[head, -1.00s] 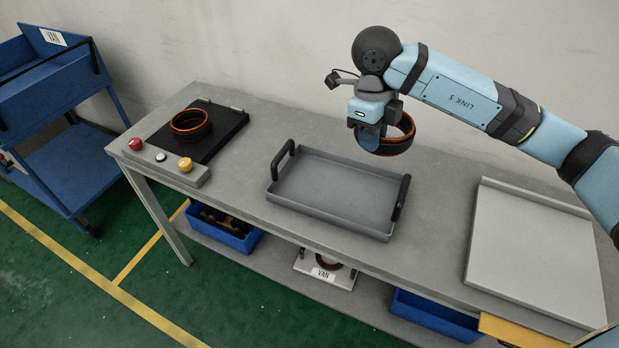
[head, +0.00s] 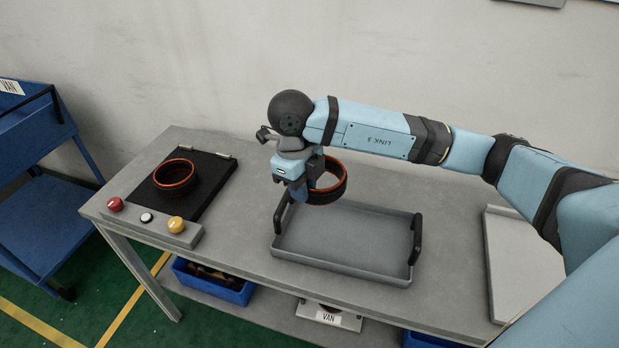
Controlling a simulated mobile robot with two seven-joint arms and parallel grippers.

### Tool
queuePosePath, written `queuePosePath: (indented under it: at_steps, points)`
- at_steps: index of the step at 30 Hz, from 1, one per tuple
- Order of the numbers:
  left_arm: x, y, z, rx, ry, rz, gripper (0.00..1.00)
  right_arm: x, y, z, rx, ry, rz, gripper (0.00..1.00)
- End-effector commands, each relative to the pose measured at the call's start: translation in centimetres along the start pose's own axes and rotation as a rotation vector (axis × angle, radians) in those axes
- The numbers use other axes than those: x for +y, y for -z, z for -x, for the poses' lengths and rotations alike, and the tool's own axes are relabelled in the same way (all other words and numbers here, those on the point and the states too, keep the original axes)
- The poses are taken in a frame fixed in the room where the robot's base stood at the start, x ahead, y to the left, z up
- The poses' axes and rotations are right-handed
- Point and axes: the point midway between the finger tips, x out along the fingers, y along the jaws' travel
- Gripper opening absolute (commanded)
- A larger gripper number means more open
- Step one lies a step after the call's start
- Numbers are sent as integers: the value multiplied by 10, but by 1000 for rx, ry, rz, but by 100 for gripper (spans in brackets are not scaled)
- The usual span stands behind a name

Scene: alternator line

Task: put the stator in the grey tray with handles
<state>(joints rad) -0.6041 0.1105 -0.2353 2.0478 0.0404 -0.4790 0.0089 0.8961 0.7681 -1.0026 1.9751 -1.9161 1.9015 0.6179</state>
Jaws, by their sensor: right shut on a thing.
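The stator, a black ring with an orange-copper inner winding (head: 328,186), is held by my right gripper (head: 300,188). The gripper is shut on the ring's left wall. The ring hangs above the back left part of the grey tray with handles (head: 345,262), apart from the tray floor as far as I can tell. The tray is empty, with a black handle at its left and right ends; the gripper partly hides the left one. A second similar ring (head: 175,176) sits on a black plate at the left. My left gripper is not in view.
The black plate (head: 212,180) lies on the grey table (head: 250,240). A button box (head: 150,222) with red, white and yellow buttons stands at the table's front left. A light grey panel (head: 512,262) lies at the right. A blue cart (head: 40,225) stands left; bins are below.

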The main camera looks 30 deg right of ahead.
Motion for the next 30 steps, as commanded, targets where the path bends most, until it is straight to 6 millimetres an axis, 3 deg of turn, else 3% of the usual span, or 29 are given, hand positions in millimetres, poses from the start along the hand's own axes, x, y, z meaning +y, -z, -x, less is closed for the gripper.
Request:
queuePosePath:
  at_steps: [12,23,30]
  points:
    - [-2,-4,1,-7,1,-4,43,0,-11,-88,-1,1,0,0]
    - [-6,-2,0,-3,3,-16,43,0,-15,-112,-3,0,0,0]
    - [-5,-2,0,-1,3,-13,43,1,-18,-142,-1,0,0,0]
